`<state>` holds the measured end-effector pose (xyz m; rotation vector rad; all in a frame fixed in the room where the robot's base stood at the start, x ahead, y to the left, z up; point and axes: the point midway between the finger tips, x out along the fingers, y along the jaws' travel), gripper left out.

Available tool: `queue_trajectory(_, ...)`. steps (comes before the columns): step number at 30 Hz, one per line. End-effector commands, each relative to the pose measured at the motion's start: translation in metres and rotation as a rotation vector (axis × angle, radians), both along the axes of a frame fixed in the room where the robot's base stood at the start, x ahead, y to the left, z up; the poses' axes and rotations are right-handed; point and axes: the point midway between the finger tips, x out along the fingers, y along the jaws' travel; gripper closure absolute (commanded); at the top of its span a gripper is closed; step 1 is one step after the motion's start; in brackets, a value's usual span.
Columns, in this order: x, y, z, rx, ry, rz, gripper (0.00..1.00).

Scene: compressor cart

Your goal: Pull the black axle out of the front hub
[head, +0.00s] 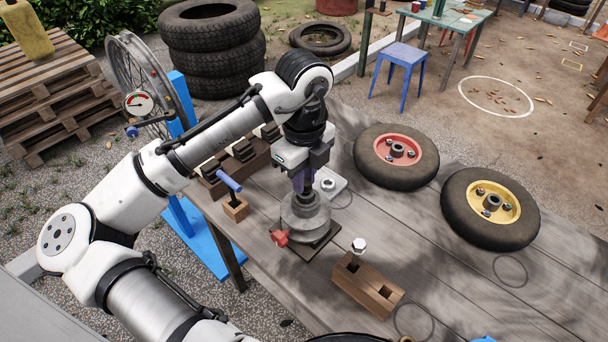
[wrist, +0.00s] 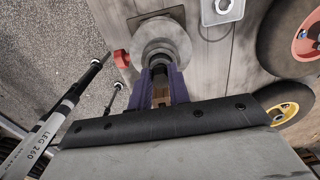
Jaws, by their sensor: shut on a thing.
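The front hub (head: 305,222) is a grey round metal piece on a dark square plate on the wooden table. The black axle (head: 304,201) stands upright at the hub's middle, directly below my gripper (head: 303,183). My gripper points down and its purple fingers are shut on the axle's upper part. In the wrist view the hub (wrist: 160,42) lies just beyond the fingertips, with the dark axle (wrist: 160,70) between them. The axle's lower end is hidden, so I cannot tell how deep it sits. A red piece (head: 280,238) is at the hub's front left.
A wooden block with holes (head: 367,285) and a white-topped piece (head: 358,245) stand front right. A blue-handled tool (head: 229,182) stands in a small block on the left. A red-rimmed wheel (head: 397,154) and a yellow-rimmed wheel (head: 490,207) lie right.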

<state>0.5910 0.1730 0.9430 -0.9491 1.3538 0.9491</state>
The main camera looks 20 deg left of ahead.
Motion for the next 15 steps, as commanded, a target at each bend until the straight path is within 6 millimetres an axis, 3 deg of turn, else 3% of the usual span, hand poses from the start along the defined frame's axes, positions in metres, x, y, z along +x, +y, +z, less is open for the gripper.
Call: queue_trajectory(15, 0.000, 0.000, 0.023, 0.000, -0.001, 0.000, 1.00)
